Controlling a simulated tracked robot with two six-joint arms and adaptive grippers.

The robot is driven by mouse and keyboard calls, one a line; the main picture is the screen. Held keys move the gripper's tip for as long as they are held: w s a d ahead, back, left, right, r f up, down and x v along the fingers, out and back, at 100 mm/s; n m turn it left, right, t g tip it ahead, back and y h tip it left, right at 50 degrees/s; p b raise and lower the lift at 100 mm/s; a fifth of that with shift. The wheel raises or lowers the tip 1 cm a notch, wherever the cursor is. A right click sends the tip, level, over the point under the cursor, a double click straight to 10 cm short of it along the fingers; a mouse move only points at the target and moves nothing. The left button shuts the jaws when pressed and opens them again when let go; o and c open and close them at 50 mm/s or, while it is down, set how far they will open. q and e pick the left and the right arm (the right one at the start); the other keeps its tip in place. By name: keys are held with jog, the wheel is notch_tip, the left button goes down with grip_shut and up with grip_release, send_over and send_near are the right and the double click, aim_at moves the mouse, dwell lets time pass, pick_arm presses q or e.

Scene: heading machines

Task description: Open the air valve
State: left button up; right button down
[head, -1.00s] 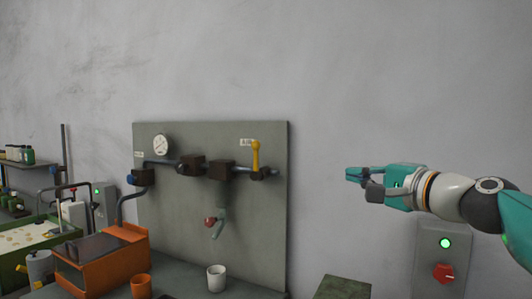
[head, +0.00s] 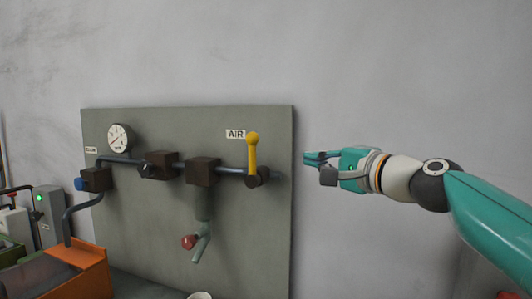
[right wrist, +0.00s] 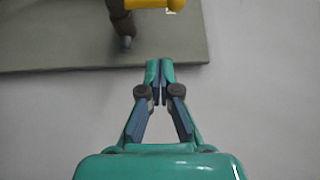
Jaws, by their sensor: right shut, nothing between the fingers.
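The air valve is a yellow lever (head: 253,155) with a round knob, standing upright on a dark valve body (head: 258,178) at the right end of the pipe. A white AIR label (head: 236,134) is at its upper left. My right gripper (head: 306,160) is shut and empty, to the right of the lever and just past the board's right edge, apart from both. In the right wrist view the shut fingertips (right wrist: 160,64) lie near the board edge, with part of the yellow lever (right wrist: 154,4) at the top. My left gripper is not in view.
The grey-green board (head: 270,240) carries a gauge (head: 120,138), dark blocks and a red-knobbed hanging nozzle (head: 197,241). An orange bin (head: 80,274) stands at lower left, with a white cup rim (head: 199,296) at the bottom. The wall right of the board is bare.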

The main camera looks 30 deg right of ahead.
jog(key=p, duration=0.4)
send_near(253, 160)
jog(key=w+d+r, duration=0.2)
jog(key=w+d, duration=0.2)
jog(key=w, duration=0.1)
jog(key=w+a, duration=0.1)
jog(key=w+a+p, duration=0.1)
jog(key=a, duration=0.1)
jog(key=shift+w+a, duration=0.1)
jog(key=shift+w, duration=0.1)
